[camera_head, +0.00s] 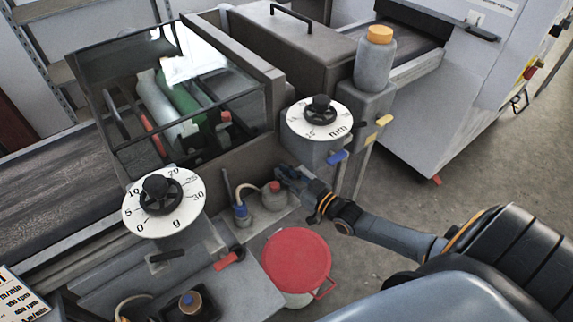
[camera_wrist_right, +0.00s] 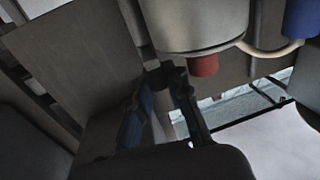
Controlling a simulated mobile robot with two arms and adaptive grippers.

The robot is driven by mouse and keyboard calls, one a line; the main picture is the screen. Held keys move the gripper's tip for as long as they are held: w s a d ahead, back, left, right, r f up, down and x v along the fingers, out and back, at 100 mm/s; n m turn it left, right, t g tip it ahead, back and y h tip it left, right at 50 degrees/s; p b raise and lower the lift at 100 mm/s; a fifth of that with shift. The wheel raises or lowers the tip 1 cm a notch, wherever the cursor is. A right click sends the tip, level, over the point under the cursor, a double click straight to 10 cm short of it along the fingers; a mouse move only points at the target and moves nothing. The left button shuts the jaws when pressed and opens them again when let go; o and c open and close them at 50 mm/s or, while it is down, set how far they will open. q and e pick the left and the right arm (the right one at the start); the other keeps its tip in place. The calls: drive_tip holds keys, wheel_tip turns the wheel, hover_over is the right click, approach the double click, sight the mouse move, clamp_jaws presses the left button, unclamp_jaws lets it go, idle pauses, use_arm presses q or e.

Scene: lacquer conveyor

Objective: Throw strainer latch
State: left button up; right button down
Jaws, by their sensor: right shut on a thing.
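The strainer looks to be the grey cylinder with a red cap (camera_head: 273,197), standing at the machine's front by a blue fitting (camera_head: 240,211) with a pale hose. It also shows large in the right wrist view (camera_wrist_right: 195,22), with its red part below it. My right gripper (camera_head: 285,174) is just right of and behind the cylinder. In the right wrist view its fingertips (camera_wrist_right: 163,78) are shut on a small dark lever (camera_wrist_right: 151,55) beside the cylinder, which looks to be the strainer latch. The fingers partly hide it. My left gripper is not in view.
A red-lidded bucket (camera_head: 296,261) stands on the floor below. A gram dial (camera_head: 164,203) is at left, a millimetre dial (camera_head: 321,120) at upper right. A glass hood (camera_head: 190,80) covers the rollers. A grey bottle with an orange cap (camera_head: 375,60) stands behind.

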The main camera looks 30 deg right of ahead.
drive_tip(key=shift+a+m+h, duration=0.1)
drive_tip(key=shift+m+h, duration=0.2)
drive_tip(key=c, duration=1.3)
unclamp_jaws()
drive_tip(key=shift+s, duration=0.2)
drive_tip(key=shift+f, duration=0.1)
drive_tip(key=shift+s+f, duration=0.1)
drive_tip(key=shift+s, duration=0.5)
drive_tip(key=shift+r+v, duration=0.15)
drive_tip(key=shift+v, duration=1.55)
drive_tip(key=shift+r+v, duration=0.1)
drive_tip(key=shift+v, duration=1.55)
drive_tip(key=shift+o, duration=0.2)
